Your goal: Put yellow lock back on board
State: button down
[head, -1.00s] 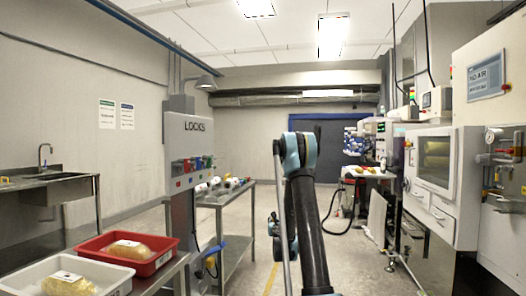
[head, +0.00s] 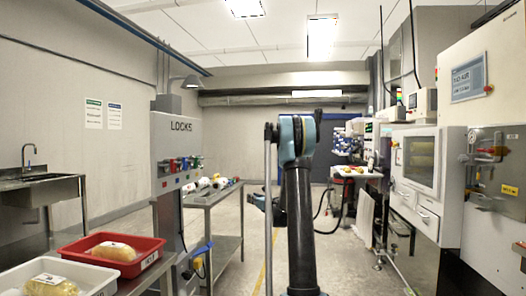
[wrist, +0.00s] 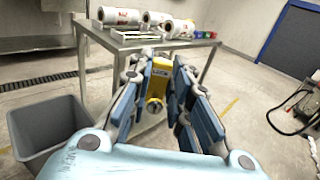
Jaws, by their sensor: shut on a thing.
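In the wrist view my gripper (wrist: 160,98) is shut on the yellow lock (wrist: 157,79), with the lock's body between the blue fingers. The lock is held in the air, in front of a steel table. The lock board (head: 175,149), a grey panel marked LOCKS, stands left of my arm in the head view. Several coloured locks (head: 180,164) hang on it in a row, red, green and blue among them.
A steel table (head: 226,190) with white rolls stands behind the board. A red tray (head: 64,250) and a white tray (head: 108,290) with packed food are at front left. A grey bin (wrist: 28,130) shows in the wrist view. Machine cabinets (head: 415,165) line the right; the middle floor is clear.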

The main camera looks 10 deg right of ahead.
jog(key=s+d+r+n+g+y, duration=0.1)
jog(key=s+r+n+g+y, duration=0.4)
jog(key=s+r, duration=0.75)
jog(key=s+d+r+n+g+y, duration=0.1)
jog(key=s+r+n+g+y, duration=0.35)
jog(key=s+r, duration=0.8)
jog(key=w+r+x, duration=0.1)
jog(key=x, duration=1.2)
jog(key=w+d+r+x, duration=0.1)
jog(key=x, duration=1.3)
jog(key=shift+r+g, duration=0.35)
dwell(1.0)
jog(key=shift+a+r, duration=0.1)
jog(key=shift+a, duration=0.1)
jog(key=shift+f, duration=1.05)
